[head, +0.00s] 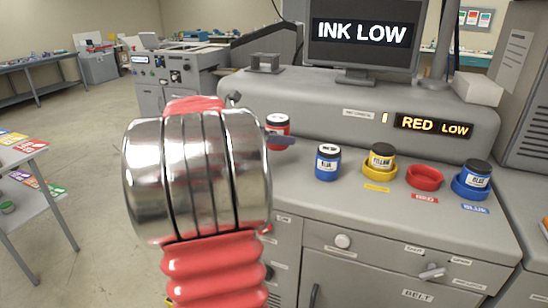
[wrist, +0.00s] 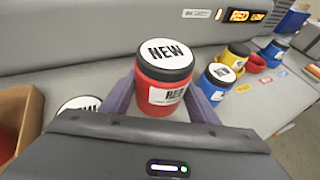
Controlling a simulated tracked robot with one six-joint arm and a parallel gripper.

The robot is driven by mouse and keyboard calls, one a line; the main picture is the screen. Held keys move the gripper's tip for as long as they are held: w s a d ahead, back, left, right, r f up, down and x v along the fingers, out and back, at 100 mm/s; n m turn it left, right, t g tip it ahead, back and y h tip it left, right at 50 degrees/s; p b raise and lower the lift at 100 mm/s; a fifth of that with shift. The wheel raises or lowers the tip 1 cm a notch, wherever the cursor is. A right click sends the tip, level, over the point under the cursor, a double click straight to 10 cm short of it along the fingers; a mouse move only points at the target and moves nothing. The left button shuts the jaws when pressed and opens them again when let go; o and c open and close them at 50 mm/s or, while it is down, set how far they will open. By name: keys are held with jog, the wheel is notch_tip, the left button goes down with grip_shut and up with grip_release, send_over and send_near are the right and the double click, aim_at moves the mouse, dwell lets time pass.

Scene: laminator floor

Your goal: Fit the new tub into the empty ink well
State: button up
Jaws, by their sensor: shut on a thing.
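The empty red ink well (head: 425,178) is a low ring on the counter, between the yellow and blue wells, to the right of my gripper. It also shows in the wrist view (wrist: 257,64).
A loose blue tub (head: 328,163) stands between my gripper and the wells. A yellow tub (head: 381,157) and another blue tub (head: 477,174) sit in their wells. A cardboard box (wrist: 31,103) and a partly hidden white lid (wrist: 80,103) are at left.

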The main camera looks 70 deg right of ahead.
aim_at(276, 168)
jog(key=shift+f, duration=1.75)
jog(key=shift+f, duration=1.85)
jog(key=shift+f, duration=0.15)
jog(key=o, duration=1)
